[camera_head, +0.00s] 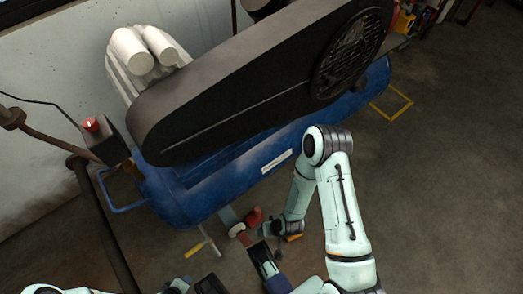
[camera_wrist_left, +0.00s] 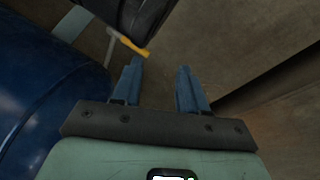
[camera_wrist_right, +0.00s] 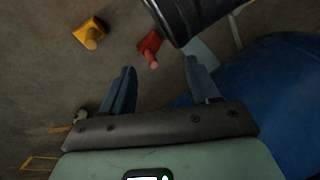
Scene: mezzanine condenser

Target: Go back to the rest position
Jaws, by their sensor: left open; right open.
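My left gripper (camera_wrist_left: 158,75) is open in the left wrist view, with nothing between its two blue fingers. Its fingers point at bare floor, beside the blue tank. My right gripper (camera_wrist_right: 160,75) is open and empty in the right wrist view. A red object (camera_wrist_right: 150,46) lies on the floor beyond its fingertips, apart from them. In the head view my right arm (camera_head: 342,205) is bent, its forearm reaching down beside the tank. My left arm (camera_head: 55,291) only shows at the bottom left edge. The fingers are hard to make out there.
A large compressor with a blue tank (camera_head: 205,195) and black belt guard (camera_head: 240,85) stands ahead, close to both grippers. A dark pipe (camera_head: 100,225) rises at the left. A yellow object (camera_wrist_right: 88,34) lies on the floor. Floor at the right (camera_head: 450,200) is clear.

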